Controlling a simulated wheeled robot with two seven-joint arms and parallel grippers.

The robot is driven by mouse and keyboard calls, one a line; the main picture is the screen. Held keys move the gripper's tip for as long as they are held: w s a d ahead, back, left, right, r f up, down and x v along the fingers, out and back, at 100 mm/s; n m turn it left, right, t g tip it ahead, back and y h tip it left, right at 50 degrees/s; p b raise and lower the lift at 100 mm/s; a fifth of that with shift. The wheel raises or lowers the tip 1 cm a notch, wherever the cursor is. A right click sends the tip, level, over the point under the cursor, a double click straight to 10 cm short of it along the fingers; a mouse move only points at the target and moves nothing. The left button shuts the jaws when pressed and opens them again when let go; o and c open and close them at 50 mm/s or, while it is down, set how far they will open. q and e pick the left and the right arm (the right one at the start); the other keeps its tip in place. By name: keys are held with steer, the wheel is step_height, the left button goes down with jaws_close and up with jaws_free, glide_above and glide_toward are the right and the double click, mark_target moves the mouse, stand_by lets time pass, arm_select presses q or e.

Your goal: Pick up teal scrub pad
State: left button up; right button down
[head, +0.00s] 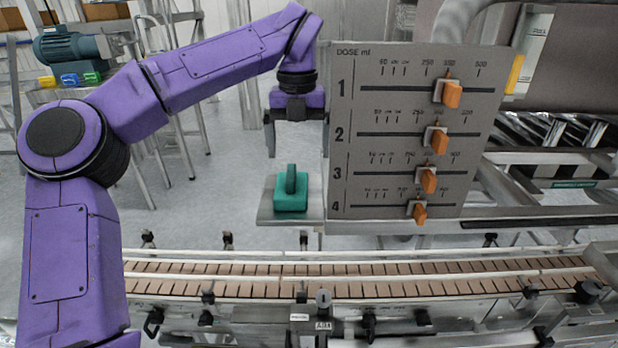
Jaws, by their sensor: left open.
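The teal scrub pad (291,200) sits on a small metal shelf (266,211) at the left of the dose panel. It has an upright teal handle on top. My left gripper (297,146) is above the pad, pointing down, with its fingers apart and nothing between them. A gap shows between the fingertips and the top of the handle. The right finger is close to the panel's left edge. My right gripper is not in view.
The grey dose panel (400,133) with several orange sliders stands right beside the shelf. A slatted conveyor (360,288) with guide rails runs across the front. A motor (68,46) and metal frames stand at the back left. Open floor lies left of the shelf.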

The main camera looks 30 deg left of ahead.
mark_target(290, 172)
arm_select(q)
steer(key=s+f, duration=0.1)
steer(key=s+f+p, duration=0.1)
steer(key=s, duration=0.1)
steer(key=s+f, duration=0.1)
steer(key=shift+s+a+f, duration=0.25)
steer(key=shift+a+f, duration=0.05)
steer(key=w+f, duration=0.2)
steer(key=f, duration=0.1)
steer(key=f+p, duration=0.1)
steer(key=shift+w+f, duration=0.35)
steer(key=shift+w, duration=0.05)
steer(key=shift+s+r, duration=0.15)
steer(key=shift+s, duration=0.1)
steer(key=shift+s+r, duration=0.15)
steer(key=shift+s, duration=0.15)
steer(key=c, duration=0.5)
steer(key=shift+s+d, duration=0.1)
steer(key=c, duration=0.5)
steer(key=shift+w, duration=0.2)
steer(key=shift+c, duration=0.8)
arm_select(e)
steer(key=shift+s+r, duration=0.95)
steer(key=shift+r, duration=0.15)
